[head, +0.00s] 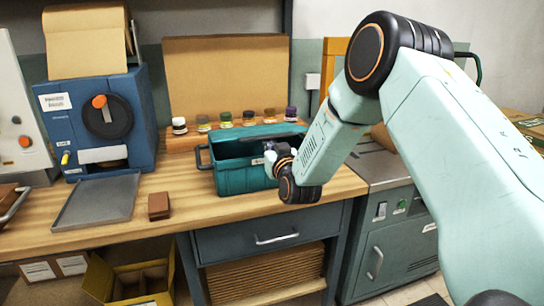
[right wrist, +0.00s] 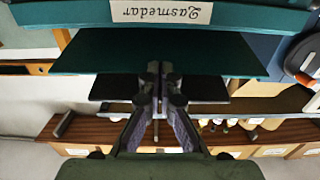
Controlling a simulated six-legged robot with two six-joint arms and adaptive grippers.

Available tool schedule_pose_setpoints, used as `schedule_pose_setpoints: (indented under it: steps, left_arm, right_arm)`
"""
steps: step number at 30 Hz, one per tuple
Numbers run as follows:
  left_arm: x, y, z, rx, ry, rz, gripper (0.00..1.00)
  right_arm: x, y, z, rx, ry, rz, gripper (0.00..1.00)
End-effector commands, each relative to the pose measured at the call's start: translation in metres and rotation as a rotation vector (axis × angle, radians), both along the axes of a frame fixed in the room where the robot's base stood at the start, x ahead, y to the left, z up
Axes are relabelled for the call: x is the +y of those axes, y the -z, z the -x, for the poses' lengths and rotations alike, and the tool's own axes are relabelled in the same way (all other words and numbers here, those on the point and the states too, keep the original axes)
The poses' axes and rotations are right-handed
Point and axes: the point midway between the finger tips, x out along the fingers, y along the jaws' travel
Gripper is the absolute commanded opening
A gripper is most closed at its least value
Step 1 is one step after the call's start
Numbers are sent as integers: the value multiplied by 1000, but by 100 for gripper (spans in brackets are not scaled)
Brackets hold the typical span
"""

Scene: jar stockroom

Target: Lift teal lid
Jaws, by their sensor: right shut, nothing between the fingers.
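The teal box (head: 240,180) stands on the wooden bench, with a handle at its left end and a dark opening at its front top. Its teal lid (head: 255,132) appears partly raised at the back. In the right wrist view the box wall (right wrist: 60,14) carries an upside-down "Zasmedar" label, and the lid (right wrist: 110,52) spans the picture beside it. My right gripper (head: 270,147) is at the box's front opening, partly hidden by its own wrist. In the wrist view the right gripper (right wrist: 155,72) is shut and empty, its tips at the lid's edge; contact is unclear. My left gripper is not in view.
Several small jars (head: 226,119) stand on a wooden ledge behind the box. A brown block (head: 159,206) and a grey tray (head: 98,202) lie to the left, before a blue machine (head: 104,120). Bare bench lies between block and box. A grey cabinet (head: 385,235) stands at the right.

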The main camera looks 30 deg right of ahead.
Motion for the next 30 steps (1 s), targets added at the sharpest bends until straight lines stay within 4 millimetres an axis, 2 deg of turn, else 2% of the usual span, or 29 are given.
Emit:
schedule_pose_setpoints:
  steps: [5, 30]
  left_arm:
    - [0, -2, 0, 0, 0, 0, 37]
    - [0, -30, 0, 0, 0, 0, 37]
  right_arm:
    - [0, -3, -1, -1, 0, 0, 0]
    - [-4, -46, -16, -1, 0, 0, 0]
